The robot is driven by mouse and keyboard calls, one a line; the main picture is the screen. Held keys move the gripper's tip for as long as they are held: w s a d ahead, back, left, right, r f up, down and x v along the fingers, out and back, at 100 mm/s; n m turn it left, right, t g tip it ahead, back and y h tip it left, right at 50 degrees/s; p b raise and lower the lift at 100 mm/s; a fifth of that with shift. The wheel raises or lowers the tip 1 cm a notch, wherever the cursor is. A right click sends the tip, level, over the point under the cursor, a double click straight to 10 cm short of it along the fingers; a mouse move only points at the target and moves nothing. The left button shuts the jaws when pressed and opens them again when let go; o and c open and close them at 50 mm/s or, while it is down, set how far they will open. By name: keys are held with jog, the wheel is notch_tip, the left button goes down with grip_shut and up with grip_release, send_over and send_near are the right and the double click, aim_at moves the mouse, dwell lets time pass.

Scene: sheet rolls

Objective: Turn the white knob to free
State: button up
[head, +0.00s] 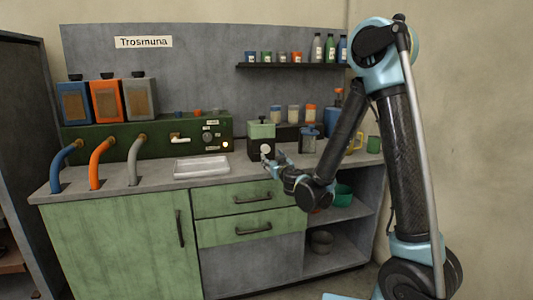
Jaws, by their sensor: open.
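A white round knob (266,149) sits on the front of a small dark box with a green top (261,131) on the counter. On the green panel to its left there is also a white tap-like handle (180,138), a dark dial (208,137) and a small pale round spot (226,145). The labels there are too small to read, so I cannot tell a "free" mark. My gripper (268,162) is open just in front of and below the knob on the small box. From this view I cannot tell whether it touches the knob.
A white tray (202,167) lies on the counter (155,178) left of the box. Blue, orange and grey pipes stand at the left. A shelf (290,66) hangs above.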

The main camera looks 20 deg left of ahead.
aim_at(266, 150)
jog(key=x, duration=1.1)
jog(key=shift+w+a, duration=0.1)
jog(key=shift+w, duration=0.3)
jog(key=c, duration=1.1)
